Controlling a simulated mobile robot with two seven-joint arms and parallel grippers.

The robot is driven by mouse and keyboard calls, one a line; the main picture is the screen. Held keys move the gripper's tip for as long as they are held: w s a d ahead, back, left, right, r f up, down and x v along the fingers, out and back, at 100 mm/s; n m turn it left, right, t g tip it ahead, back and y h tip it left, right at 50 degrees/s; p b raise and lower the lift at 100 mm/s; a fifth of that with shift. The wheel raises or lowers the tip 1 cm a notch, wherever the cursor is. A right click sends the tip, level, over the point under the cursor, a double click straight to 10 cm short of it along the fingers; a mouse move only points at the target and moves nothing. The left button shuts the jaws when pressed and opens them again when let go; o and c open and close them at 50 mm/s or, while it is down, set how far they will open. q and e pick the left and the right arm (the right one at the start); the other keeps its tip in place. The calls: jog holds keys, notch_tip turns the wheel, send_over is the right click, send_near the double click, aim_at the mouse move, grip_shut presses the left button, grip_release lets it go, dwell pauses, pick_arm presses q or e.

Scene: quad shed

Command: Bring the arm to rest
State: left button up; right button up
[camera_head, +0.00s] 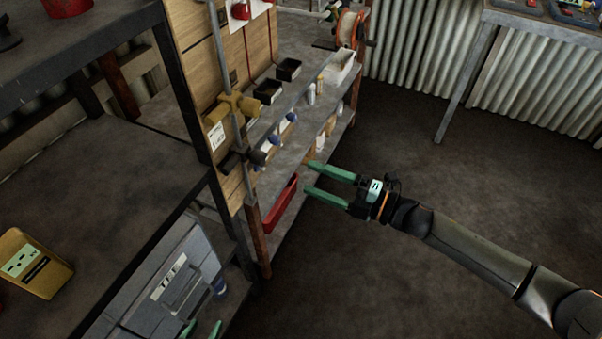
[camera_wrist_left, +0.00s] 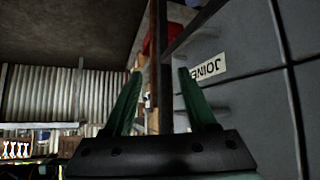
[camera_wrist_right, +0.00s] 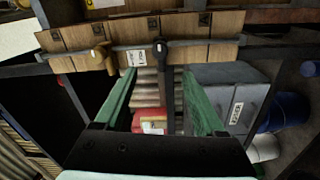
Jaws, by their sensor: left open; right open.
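My right gripper (camera_head: 307,177) is stretched out over the floor, its two green fingers apart and empty. It points left toward the shelf unit, its tips close to the shelf edge in the head view; I cannot tell whether they touch. In the right wrist view its fingers (camera_wrist_right: 159,72) are spread, with a wooden panel (camera_wrist_right: 205,24) beyond. My left gripper (camera_head: 204,326) shows only as green fingertips at the bottom edge, beside the grey drawer cabinet (camera_head: 150,262). In the left wrist view its fingers (camera_wrist_left: 160,73) are apart and empty, next to the labelled cabinet face (camera_wrist_left: 245,90).
A shelf (camera_head: 228,152) holds black bins, small bottles and an orange reel (camera_head: 348,28). A red tray (camera_head: 281,206) is by its near end. A pipe with a yellow valve (camera_head: 237,106) runs along the panel.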

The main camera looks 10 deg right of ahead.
jog(key=shift+s+d, duration=0.1)
jog(key=shift+d, duration=0.1)
dwell(0.4)
jog(key=s+d+f+m+h+p, duration=0.2)
jog(key=s+f+m+h, duration=0.4)
jog(key=m, duration=0.6)
jog(key=s+d+f+m+g+h+p, duration=0.1)
jog(key=s+d+f+m+h+p, duration=0.1)
jog(key=s+f+m+h, duration=0.4)
jog(key=s+f+m, duration=0.4)
jog(key=s+m, duration=0.2)
jog(key=s, duration=0.1)
jog(key=shift+d+f+m+p, duration=0.25)
jog(key=shift+m+p, duration=0.15)
